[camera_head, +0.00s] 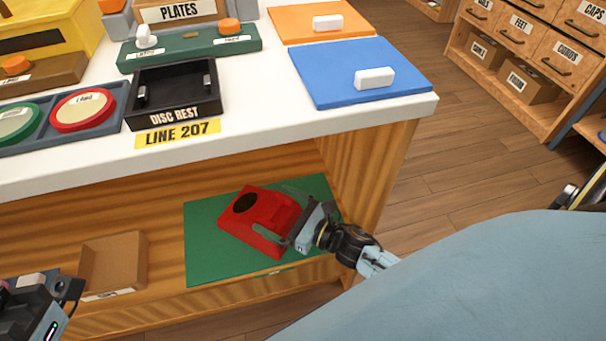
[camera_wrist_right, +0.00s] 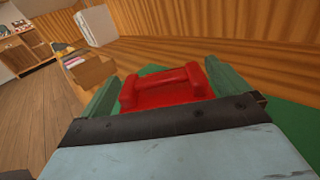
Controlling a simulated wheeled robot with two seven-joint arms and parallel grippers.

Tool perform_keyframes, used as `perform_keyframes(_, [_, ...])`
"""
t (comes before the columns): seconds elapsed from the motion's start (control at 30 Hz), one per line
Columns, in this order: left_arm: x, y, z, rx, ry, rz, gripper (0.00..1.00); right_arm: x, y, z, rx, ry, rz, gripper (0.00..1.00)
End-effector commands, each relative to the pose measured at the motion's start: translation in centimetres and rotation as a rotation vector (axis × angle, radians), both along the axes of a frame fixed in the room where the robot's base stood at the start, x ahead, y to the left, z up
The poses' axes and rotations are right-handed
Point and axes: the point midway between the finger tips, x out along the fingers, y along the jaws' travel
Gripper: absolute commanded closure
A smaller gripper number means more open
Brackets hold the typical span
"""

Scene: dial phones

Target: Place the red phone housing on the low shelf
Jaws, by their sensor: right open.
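The red phone housing (camera_head: 264,216) rests on a green mat (camera_head: 203,247) on the low shelf (camera_head: 170,306) under the counter. It has a dark round spot on top. It also shows in the right wrist view (camera_wrist_right: 165,90), between the two fingers. My right gripper (camera_head: 286,215) is open, with its fingers at the housing's right end, one on either side. I cannot tell if they touch it. My left gripper (camera_head: 40,310) is partly in view at the lower left; its fingertips do not show clearly.
A cardboard box (camera_head: 114,264) stands left of the mat on the shelf. The white counter (camera_head: 262,110) overhangs the shelf, holding a black disc rest tray (camera_head: 174,94), a blue pad (camera_head: 350,70) and an orange pad (camera_head: 305,24). A wooden wall (camera_head: 372,160) closes the shelf's right side.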

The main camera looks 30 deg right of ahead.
Motion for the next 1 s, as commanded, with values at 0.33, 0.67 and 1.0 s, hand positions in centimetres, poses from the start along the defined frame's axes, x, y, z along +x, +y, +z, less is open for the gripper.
perform_keyframes(0.33, [2.8, -0.8, 0.0, 0.069, 0.223, 0.000, 0.64, -6.6, -3.6, 0.2, -0.002, 0.002, -0.001, 0.00])
perform_keyframes(0.67, [3.7, -1.0, -0.5, 0.090, 0.296, 0.000, 0.64, -8.8, -4.9, 0.1, 0.000, -0.001, 0.000, 0.00])
perform_keyframes(1.0, [3.7, -1.0, -0.5, 0.090, 0.296, 0.000, 0.64, -8.7, -4.7, 0.4, 0.021, 0.001, 0.000, 0.00])
